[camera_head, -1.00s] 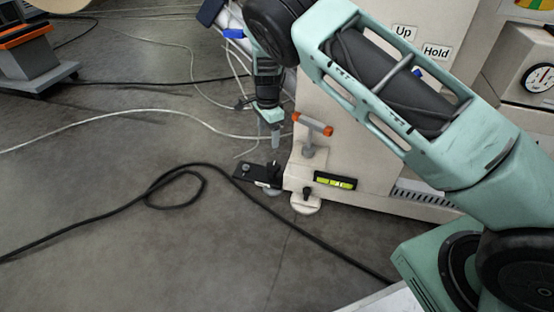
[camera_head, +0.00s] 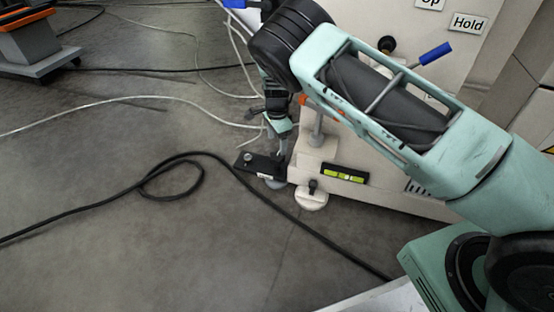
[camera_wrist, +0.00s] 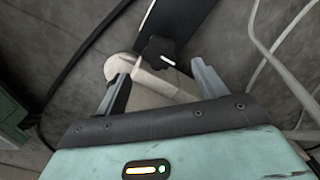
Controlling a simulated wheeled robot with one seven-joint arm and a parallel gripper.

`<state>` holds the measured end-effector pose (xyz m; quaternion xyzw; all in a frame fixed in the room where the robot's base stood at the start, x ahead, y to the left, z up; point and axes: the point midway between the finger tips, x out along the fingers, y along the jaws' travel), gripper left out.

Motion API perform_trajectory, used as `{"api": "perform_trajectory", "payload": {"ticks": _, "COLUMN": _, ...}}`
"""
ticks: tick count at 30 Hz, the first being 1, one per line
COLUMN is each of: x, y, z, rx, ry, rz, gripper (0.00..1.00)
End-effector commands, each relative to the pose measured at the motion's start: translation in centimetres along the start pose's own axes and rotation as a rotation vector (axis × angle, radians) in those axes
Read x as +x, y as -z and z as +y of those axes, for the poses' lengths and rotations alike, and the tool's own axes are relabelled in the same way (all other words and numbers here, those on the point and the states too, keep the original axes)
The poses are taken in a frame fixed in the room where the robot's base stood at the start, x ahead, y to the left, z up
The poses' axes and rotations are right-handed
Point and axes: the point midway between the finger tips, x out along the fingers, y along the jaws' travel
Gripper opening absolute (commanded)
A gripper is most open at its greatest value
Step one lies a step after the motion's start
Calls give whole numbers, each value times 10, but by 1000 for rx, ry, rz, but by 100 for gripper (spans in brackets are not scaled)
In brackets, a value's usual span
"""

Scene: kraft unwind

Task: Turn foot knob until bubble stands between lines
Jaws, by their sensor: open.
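My gripper (camera_head: 281,150) is open and empty, pointing down at the low corner of the cream machine. In the wrist view my gripper (camera_wrist: 163,85) has one finger on each side of a black knob (camera_wrist: 158,51) with a white mark. The knob lies just beyond the fingertips, apart from them, beside a black plate (camera_wrist: 182,22). In the head view my fingers largely hide this knob. The level (camera_head: 344,173), black with a yellow-green vial, sits on the machine's base; where its bubble stands is too small to tell.
Another dark knob (camera_head: 312,186) stands above a pale round foot (camera_head: 311,201) at the front. The black plate (camera_head: 252,164) juts left from the corner. An orange-ended grey post stands behind my arm.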

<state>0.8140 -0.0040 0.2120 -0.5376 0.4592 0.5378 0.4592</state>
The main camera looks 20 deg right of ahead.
Motion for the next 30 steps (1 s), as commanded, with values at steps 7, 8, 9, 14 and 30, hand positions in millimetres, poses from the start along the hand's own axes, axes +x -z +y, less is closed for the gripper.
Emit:
{"api": "perform_trajectory", "payload": {"ticks": 7, "x": 49, "y": 0, "z": 0, "rx": 0, "ry": -1, "rz": 1, "gripper": 71}}
{"api": "perform_trajectory", "payload": {"ticks": 8, "x": 52, "y": 0, "z": 0, "rx": 0, "ry": 0, "rz": 0, "gripper": 71}}
{"api": "perform_trajectory", "payload": {"ticks": 9, "x": 55, "y": 0, "z": 0, "rx": 0, "ry": 0, "rz": 1, "gripper": 71}}
{"api": "perform_trajectory", "payload": {"ticks": 14, "x": 63, "y": 0, "z": 0, "rx": -1, "ry": 0, "rz": 0, "gripper": 71}}
{"api": "perform_trajectory", "payload": {"ticks": 30, "x": 63, "y": 0, "z": 0, "rx": 0, "ry": 0, "rz": 0, "gripper": 26}}
